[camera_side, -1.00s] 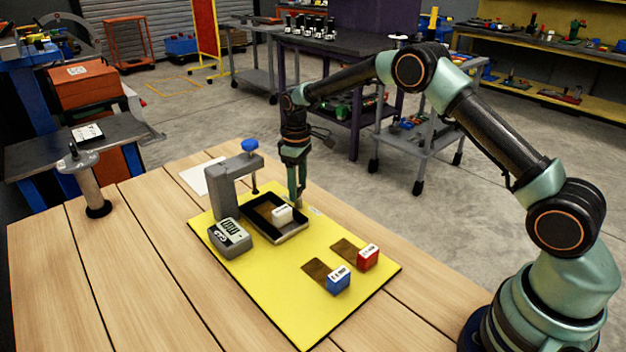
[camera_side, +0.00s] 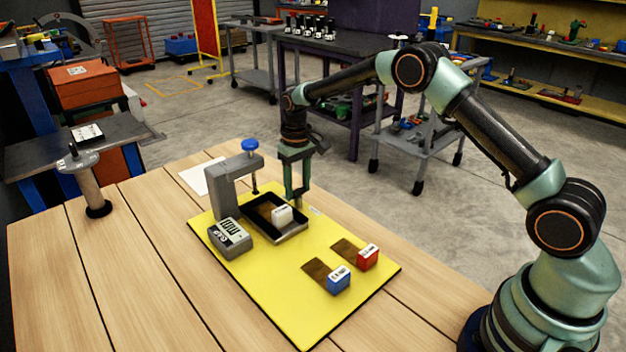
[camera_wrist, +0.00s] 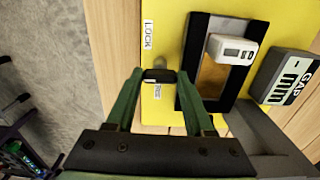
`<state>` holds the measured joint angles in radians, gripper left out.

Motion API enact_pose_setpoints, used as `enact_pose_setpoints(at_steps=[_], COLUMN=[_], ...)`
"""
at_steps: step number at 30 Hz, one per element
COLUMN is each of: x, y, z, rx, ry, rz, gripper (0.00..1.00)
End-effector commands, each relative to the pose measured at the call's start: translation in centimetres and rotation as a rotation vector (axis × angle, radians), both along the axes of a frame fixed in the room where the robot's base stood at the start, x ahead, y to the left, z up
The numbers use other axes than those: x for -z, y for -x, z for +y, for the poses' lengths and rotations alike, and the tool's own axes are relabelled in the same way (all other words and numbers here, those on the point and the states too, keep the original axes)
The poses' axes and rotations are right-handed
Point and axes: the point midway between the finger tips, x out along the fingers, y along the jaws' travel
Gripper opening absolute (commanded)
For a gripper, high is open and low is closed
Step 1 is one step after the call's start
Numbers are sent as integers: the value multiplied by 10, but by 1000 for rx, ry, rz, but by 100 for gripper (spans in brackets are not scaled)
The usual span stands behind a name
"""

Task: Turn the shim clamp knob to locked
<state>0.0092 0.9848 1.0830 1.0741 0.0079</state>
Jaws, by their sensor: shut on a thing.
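My gripper (camera_side: 296,198) points down at the far right edge of the yellow board (camera_side: 290,305), beside the black-rimmed tray. In the wrist view its green fingers (camera_wrist: 159,76) are closed on a small dark knob (camera_wrist: 158,75). A white "LOCK" label (camera_wrist: 148,34) lies beyond the knob, and a second label, apparently "FREE" (camera_wrist: 157,91), lies between the fingers. A small grey post or tip (camera_wrist: 160,62) shows just beyond the knob. I cannot tell for sure which label the knob points to.
The tray (camera_side: 292,236) holds a white gauge block (camera_side: 281,214). A grey C-frame (camera_side: 226,190) with a blue knob (camera_side: 250,145) rises beside it. A gap readout (camera_side: 230,238) stands near. Blue (camera_side: 338,279) and red (camera_side: 367,256) blocks sit towards the front.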

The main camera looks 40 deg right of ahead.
Motion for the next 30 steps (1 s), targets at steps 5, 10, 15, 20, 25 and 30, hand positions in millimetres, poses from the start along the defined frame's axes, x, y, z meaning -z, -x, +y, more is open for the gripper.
enact_pose_setpoints(at_steps=[5,10,15,20,25,30], x=[-1,-1,-1,-2,-18,-52], y=[0,0,0,0,-1,-1], z=[0,0,0,0,0,0], rx=[-1,-2,-2,-2,-2,-2], ry=[0,0,0,0,0,0], rz=[1,1,0,0,-4,-5], gripper=[0,82,82,82,82,82])
